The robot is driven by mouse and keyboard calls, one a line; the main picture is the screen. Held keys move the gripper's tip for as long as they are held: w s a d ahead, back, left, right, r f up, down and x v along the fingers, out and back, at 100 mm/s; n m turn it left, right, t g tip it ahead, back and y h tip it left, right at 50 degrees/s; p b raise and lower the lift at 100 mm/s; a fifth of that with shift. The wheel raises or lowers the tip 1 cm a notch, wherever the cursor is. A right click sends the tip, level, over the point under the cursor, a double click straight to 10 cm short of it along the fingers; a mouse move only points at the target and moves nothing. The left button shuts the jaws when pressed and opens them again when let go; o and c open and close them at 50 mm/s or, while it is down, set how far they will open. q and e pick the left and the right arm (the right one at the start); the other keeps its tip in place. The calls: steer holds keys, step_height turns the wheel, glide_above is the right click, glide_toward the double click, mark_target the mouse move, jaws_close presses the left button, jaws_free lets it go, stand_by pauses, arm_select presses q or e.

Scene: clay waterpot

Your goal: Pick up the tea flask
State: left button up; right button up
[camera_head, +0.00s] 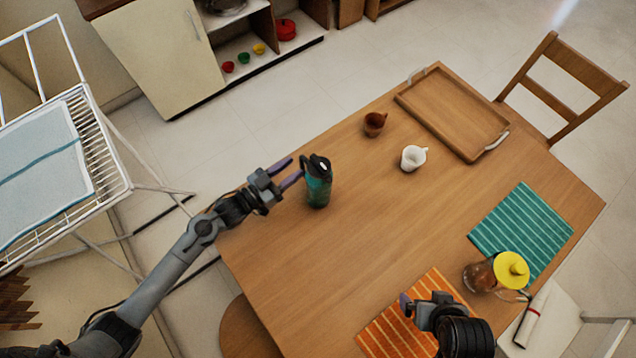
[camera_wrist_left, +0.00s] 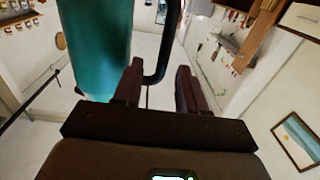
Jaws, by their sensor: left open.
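The tea flask (camera_head: 318,186) is dark teal with a black lid and a black loop handle. It stands upright near the left edge of the wooden table (camera_head: 300,270). My left gripper (camera_head: 297,167) is open just left of the flask's upper part, fingers pointing at it. In the left wrist view the teal flask body (camera_wrist_left: 97,45) fills the upper left, outside the fingers. Its black handle shows in the gap of my left gripper (camera_wrist_left: 159,68); I cannot tell if it lies between the fingertips or beyond them. My right gripper (camera_head: 422,302) is over the orange mat, its jaws unclear.
A brown cup (camera_head: 374,124), a white cup (camera_head: 413,157) and a wooden tray (camera_head: 453,112) stand toward the back. A glass jug with a yellow lid (camera_head: 512,269) stands by the green mat (camera_head: 520,220) at right. The table's middle is clear. A white drying rack (camera_head: 110,160) stands at left.

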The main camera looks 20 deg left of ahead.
mark_target(302, 160)
arm_select(q)
steer(key=shift+x, duration=2.3)
steer(key=shift+a+r, duration=0.1)
steer(key=shift+r, duration=0.05)
jaws_close()
steer(key=shift+r, duration=0.1)
